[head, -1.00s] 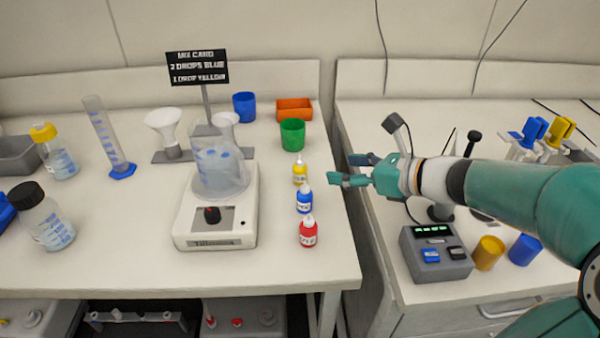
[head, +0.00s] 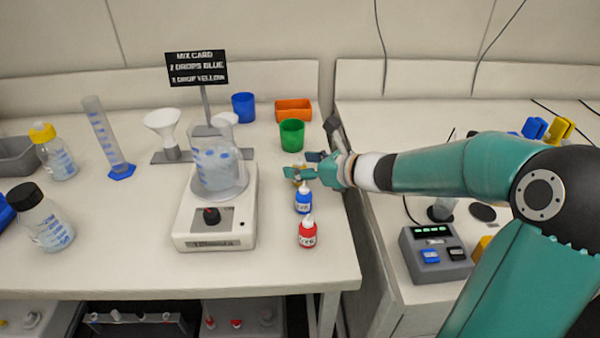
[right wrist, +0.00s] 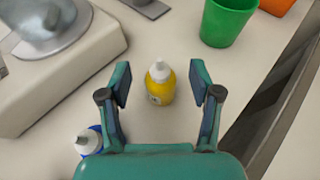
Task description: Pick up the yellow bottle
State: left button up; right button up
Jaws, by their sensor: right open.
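The yellow bottle (right wrist: 160,87) stands upright on the bench with a white dropper tip. In the right wrist view it is just beyond and between the fingertips of my right gripper (right wrist: 160,82). The gripper is open, and there is a gap on each side of the bottle. In the head view my right gripper (head: 300,172) comes in from the right and hides most of the yellow bottle. The blue bottle (head: 303,202) stands just in front of it, and it also shows at the lower left in the right wrist view (right wrist: 90,142). My left gripper is not in view.
The red bottle (head: 307,236) stands in front of the blue one. The stirrer (head: 216,228) with a beaker (head: 216,170) is to the left. A green cup (head: 292,135) and an orange tray (head: 294,108) stand behind. A gap between benches lies to the right.

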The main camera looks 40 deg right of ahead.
jog(key=c, duration=1.1)
jog(key=shift+r, duration=0.1)
